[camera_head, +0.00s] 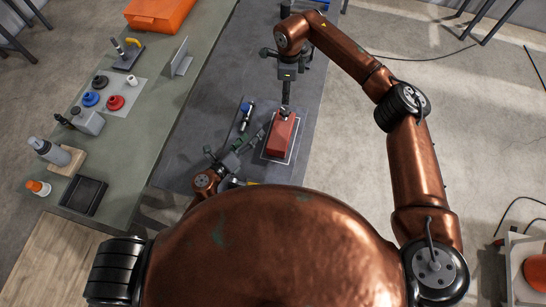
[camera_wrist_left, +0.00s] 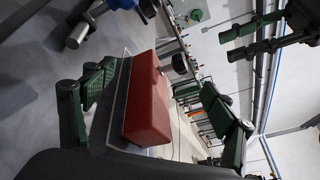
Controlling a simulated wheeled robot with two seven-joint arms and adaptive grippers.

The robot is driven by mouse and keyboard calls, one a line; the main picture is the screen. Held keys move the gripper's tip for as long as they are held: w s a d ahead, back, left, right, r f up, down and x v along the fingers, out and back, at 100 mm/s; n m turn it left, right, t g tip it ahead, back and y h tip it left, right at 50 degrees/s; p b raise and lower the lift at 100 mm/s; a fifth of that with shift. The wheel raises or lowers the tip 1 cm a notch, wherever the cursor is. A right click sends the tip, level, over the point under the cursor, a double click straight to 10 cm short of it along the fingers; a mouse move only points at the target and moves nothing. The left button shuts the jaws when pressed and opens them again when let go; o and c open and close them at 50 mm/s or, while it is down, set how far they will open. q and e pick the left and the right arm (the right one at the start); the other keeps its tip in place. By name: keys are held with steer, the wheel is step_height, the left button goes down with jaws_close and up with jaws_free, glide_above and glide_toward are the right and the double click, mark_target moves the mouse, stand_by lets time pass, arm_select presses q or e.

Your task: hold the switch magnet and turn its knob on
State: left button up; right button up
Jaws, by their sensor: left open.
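The switch magnet is a red block (camera_head: 281,137) on a pale-edged plate on the dark table. It fills the middle of the left wrist view (camera_wrist_left: 148,100). A small dark part, likely its knob (camera_head: 285,113), shows at its far end. My left gripper (camera_head: 262,137) is open, close to the block's left side. In the left wrist view its green fingers (camera_wrist_left: 150,115) stand apart on either side of the block, with no clear contact. My right gripper (camera_head: 285,99) points down at the block's far end; its green fingers (camera_wrist_left: 255,38) show upper right.
A blue-and-black tool (camera_head: 246,116) lies left of the block. The green bench (camera_head: 150,125) on the left bears colored knobs, bottles, a black tray (camera_head: 83,194) and an orange case (camera_head: 160,12).

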mark_target(280, 139)
arm_select(q)
steer(key=s+d+r+m, duration=0.1)
steer(key=d, duration=0.2)
steer(key=s+d+m, duration=0.1)
steer(key=d, duration=0.2)
steer(key=s+d+r+m, duration=0.1)
steer(key=d, duration=0.2)
steer(key=shift+s+d+r+m+t, duration=0.15)
steer(key=shift+d+r+m+t, duration=0.15)
steer(key=shift+d+r+t, duration=0.1)
steer(key=s+f+y, duration=0.1)
steer(key=f+y, duration=0.1)
steer(key=s+f+m+g+y, duration=0.1)
steer(key=f+y, duration=0.1)
steer(key=s+a+f+m+y, duration=0.1)
steer(key=f, duration=0.1)
steer(key=shift+s+y, duration=0.25)
steer(key=shift+y, duration=0.15)
steer(key=shift+w+f, duration=0.1)
steer(key=shift+f, duration=0.1)
steer(key=shift+g, duration=0.3)
steer(key=x, duration=1.1)
steer(key=shift+w+f, duration=0.1)
steer(key=shift+w, duration=0.2)
steer(key=shift+c, duration=0.3)
steer(key=c, duration=1.9)
steer(key=o, duration=1.2)
